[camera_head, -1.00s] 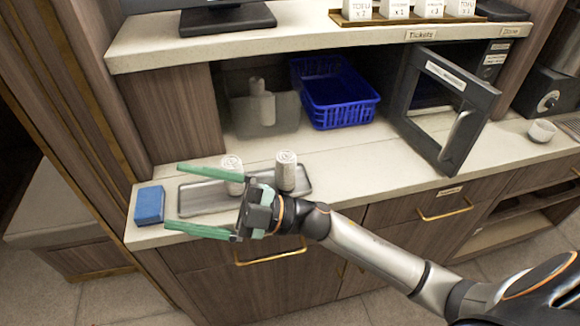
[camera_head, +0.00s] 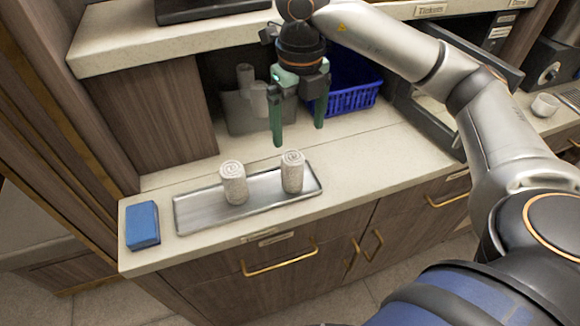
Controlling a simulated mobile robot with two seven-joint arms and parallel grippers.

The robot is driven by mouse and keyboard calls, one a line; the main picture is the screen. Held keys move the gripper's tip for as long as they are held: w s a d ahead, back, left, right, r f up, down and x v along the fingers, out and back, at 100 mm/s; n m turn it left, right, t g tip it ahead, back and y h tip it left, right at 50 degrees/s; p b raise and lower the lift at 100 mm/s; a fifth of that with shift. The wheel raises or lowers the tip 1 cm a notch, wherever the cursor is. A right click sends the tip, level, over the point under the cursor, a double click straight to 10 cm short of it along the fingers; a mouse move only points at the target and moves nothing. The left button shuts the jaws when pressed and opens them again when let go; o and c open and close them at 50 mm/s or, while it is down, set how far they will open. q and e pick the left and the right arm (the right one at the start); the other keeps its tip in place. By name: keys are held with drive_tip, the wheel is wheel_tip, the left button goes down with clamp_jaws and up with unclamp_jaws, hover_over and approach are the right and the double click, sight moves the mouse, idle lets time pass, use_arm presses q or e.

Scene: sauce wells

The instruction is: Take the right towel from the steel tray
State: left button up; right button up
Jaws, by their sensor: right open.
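The steel tray (camera_head: 200,214) lies on the counter. Two rolled white towels stand upright on it: the left towel (camera_head: 234,184) near the tray's middle and the right towel (camera_head: 292,172) near its right end. My right gripper (camera_head: 298,138) is open and empty, with its green fingers pointing down. In the picture it shows just above the right towel, apart from it. My left gripper is not in view.
A blue sponge (camera_head: 142,225) lies left of the tray. Behind my gripper are a blue basket (camera_head: 352,98) and a grey container (camera_head: 243,112) under the shelf (camera_head: 120,45). An opened dark door (camera_head: 425,125) and a small white cup (camera_head: 545,105) are at the right.

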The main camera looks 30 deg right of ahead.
sight(298, 157)
wheel_tip(298, 157, down, 6)
drive_tip(key=shift+a+f, duration=0.1)
drive_tip(key=shift+w+a+f+p, duration=0.15)
drive_tip(key=shift+f+p, duration=0.15)
drive_tip(key=shift+f, duration=1.05)
drive_tip(key=shift+a+f+p, duration=0.15)
drive_tip(key=shift+f+p, duration=0.15)
drive_tip(key=shift+f, duration=1)
drive_tip(key=c, duration=1.5)
